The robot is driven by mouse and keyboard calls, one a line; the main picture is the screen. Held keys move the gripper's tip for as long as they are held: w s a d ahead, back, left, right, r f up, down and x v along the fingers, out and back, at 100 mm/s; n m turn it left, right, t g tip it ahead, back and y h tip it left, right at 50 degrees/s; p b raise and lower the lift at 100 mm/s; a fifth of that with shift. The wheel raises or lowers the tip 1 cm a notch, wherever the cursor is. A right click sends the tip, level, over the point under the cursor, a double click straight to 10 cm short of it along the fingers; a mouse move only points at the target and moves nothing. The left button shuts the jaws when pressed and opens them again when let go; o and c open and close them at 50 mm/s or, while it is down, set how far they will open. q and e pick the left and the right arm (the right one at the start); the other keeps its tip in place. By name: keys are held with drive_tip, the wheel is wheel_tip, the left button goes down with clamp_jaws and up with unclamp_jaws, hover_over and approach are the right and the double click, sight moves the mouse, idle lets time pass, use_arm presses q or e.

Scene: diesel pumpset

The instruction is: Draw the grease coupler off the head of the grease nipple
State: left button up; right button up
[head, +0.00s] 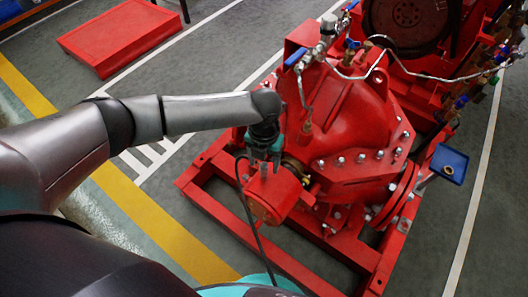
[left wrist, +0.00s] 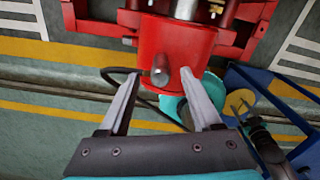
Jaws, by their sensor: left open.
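The grease coupler (left wrist: 160,72) is a short grey metal cylinder standing on the red round housing (head: 272,198) of the pump. It also shows in the head view (head: 264,169), just under my left gripper. A black hose (head: 241,182) loops down beside the housing and also shows in the left wrist view (left wrist: 117,71). The grease nipple is not visible; the coupler seems to cover it. My left gripper (left wrist: 161,76) is open, with one finger on either side of the coupler in the picture. I cannot tell whether they touch it.
The red pump casing (head: 345,112) with bolted flanges stands right of the gripper on a red base frame (head: 212,185). Thin metal pipes (head: 440,77) cross above it. A blue tray (head: 449,163) is at the right. A red platform (head: 120,36) lies far left. Grey floor is clear at left.

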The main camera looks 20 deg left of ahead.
sight(264, 165)
use_arm(q)
drive_tip(key=shift+f+b, duration=0.45)
drive_tip(key=shift+f, duration=1.45)
drive_tip(key=shift+c, duration=0.2)
drive_tip(key=shift+r, duration=0.1)
clamp_jaws()
